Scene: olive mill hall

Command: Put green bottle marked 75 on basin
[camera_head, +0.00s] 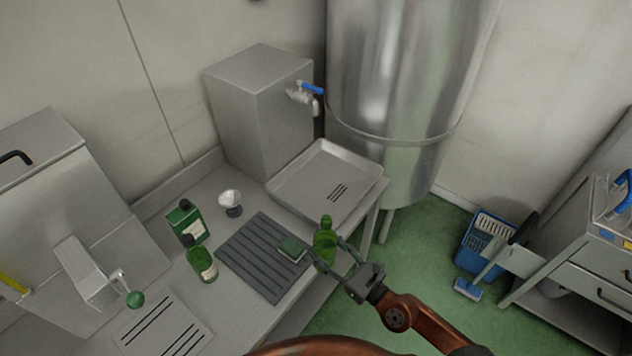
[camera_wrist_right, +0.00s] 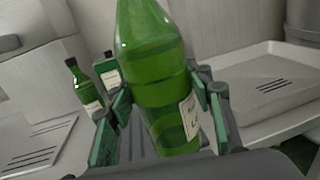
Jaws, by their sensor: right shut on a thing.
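My right gripper (camera_head: 337,260) is shut on a green bottle (camera_head: 325,241), held upright above the front edge of the counter near the dark ribbed mat. In the right wrist view the green bottle (camera_wrist_right: 156,80) stands between the finger pads, with a pale label partly turned away; its marking is not readable. The basin (camera_head: 326,182), a shallow steel tray with slots, lies behind the held bottle and is empty. My left gripper is not in view.
A second green bottle (camera_head: 202,264), a green tin (camera_head: 187,222) and a small white-topped cup (camera_head: 231,202) stand left of the ribbed mat (camera_head: 262,262). A large steel tank (camera_head: 400,90) stands behind.

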